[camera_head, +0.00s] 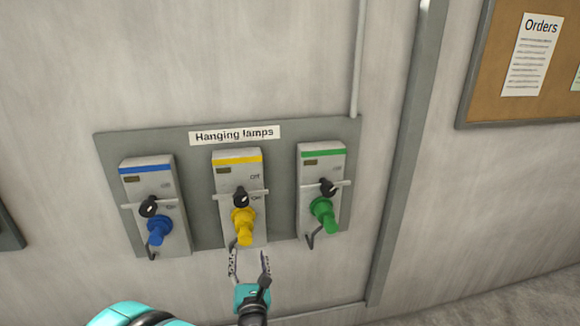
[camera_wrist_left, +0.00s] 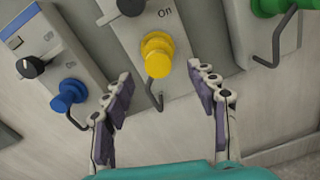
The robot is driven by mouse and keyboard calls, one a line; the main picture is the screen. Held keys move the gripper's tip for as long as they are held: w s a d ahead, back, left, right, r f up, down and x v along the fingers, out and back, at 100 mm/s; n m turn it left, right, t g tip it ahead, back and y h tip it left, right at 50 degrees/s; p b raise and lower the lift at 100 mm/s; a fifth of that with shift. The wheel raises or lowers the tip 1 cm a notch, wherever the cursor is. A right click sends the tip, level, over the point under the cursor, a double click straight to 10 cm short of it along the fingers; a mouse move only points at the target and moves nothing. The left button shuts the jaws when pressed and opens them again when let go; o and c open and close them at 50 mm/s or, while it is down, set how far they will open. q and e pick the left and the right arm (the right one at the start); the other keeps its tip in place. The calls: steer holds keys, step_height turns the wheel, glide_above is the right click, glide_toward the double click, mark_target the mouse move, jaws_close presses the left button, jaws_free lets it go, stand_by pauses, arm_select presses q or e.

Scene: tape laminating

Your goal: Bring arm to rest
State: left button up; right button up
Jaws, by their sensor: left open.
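My left gripper (camera_head: 250,266) is open and empty, just below the yellow plug (camera_head: 243,226) of the middle switch box (camera_head: 252,178) in the head view. In the left wrist view, the two spread fingers of my left gripper (camera_wrist_left: 165,105) point toward the yellow plug (camera_wrist_left: 156,54), which sits between and beyond them. I see no contact between fingers and plug. The blue plug (camera_head: 158,230) is on the left box and the green plug (camera_head: 323,214) on the right box. My right gripper is not in either view.
A grey panel (camera_head: 112,150) labelled "Hanging lamps" carries the boxes, each with a black knob and a hook. A vertical grey post (camera_head: 401,170) stands right of it. A cork board (camera_head: 485,90) hangs at the upper right. The wall below the panel is bare.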

arm_select(q)
steer(key=s+d+r+m+g+h, duration=0.1)
steer(key=s+d+r+m+h, duration=0.25)
steer(key=m, duration=0.75)
steer(key=s+d+r+m+g+h, duration=0.1)
steer(key=s+d+r+m+h, duration=0.3)
steer(key=m, duration=0.7)
steer(key=s+a+f+m+g+y, duration=0.1)
steer(key=s+a+f+m+g, duration=0.3)
steer(key=s+m, duration=0.3)
steer(key=s+a+f+m+g+y, duration=0.2)
steer(key=s+a+f+m+g, duration=0.2)
steer(key=s+f+m, duration=0.3)
steer(key=shift+s+a+f+g, duration=0.3)
steer(key=shift+s+a, duration=0.35)
steer(key=shift+s, duration=0.05)
